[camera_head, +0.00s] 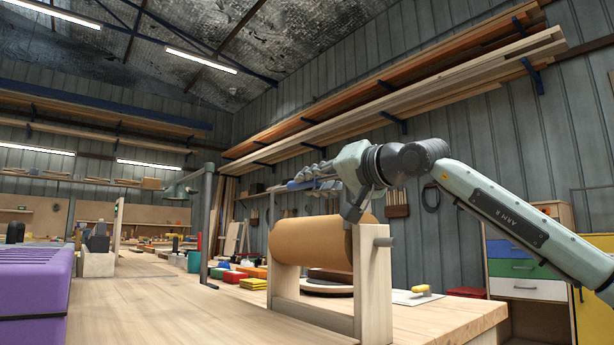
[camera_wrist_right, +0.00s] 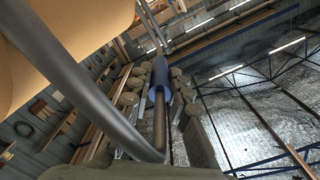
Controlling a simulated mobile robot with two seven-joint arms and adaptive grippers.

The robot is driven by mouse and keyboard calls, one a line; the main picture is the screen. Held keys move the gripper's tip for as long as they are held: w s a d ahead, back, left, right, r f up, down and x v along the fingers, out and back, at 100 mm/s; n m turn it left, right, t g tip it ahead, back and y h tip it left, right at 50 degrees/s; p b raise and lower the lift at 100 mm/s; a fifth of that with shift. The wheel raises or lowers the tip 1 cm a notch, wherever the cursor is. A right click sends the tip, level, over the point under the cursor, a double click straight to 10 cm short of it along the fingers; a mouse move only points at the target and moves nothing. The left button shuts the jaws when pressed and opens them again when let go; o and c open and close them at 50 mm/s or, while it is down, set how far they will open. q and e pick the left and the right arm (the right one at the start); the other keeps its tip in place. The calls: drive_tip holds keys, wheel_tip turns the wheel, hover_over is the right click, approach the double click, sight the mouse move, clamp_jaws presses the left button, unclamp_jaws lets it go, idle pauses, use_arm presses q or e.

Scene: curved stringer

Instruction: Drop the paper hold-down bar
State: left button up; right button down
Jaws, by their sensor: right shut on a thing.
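A large roll of brown paper (camera_head: 315,243) lies across a pale wooden stand (camera_head: 374,285) on the workbench. The grey metal hold-down bar (camera_head: 352,212) rises at the roll's right end, beside the upright. In the right wrist view the bar (camera_wrist_right: 85,90) is a bent grey rod with a blue sleeve (camera_wrist_right: 161,76) on its other leg. My right gripper (camera_head: 312,174) is above the roll, its fingers pointing left. It is shut on the bar around the sleeve, and the fingers also show in the wrist view (camera_wrist_right: 160,92). The bar is held up, apart from the paper's top. My left gripper is out of view.
A purple ribbed block (camera_head: 35,295) stands at the front left of the bench (camera_head: 150,310). Coloured blocks (camera_head: 253,272), a green cup (camera_head: 194,262) and a lamp post (camera_head: 207,225) stand behind. A yellow-handled trowel (camera_head: 421,290) lies right of the stand. The bench's middle front is clear.

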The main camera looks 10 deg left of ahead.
drive_tip(key=w+d+m, duration=0.1)
drive_tip(key=w+d+m+p, duration=0.1)
drive_tip(key=m, duration=0.1)
drive_tip(key=shift+f+m+p, duration=0.15)
drive_tip(key=shift+m+p, duration=0.15)
drive_tip(key=shift+w+d+f+m, duration=0.25)
drive_tip(key=shift+w+d+m, duration=0.1)
drive_tip(key=shift+m, duration=0.35)
drive_tip(key=c, duration=1.4)
unclamp_jaws()
drive_tip(key=v, duration=1.2)
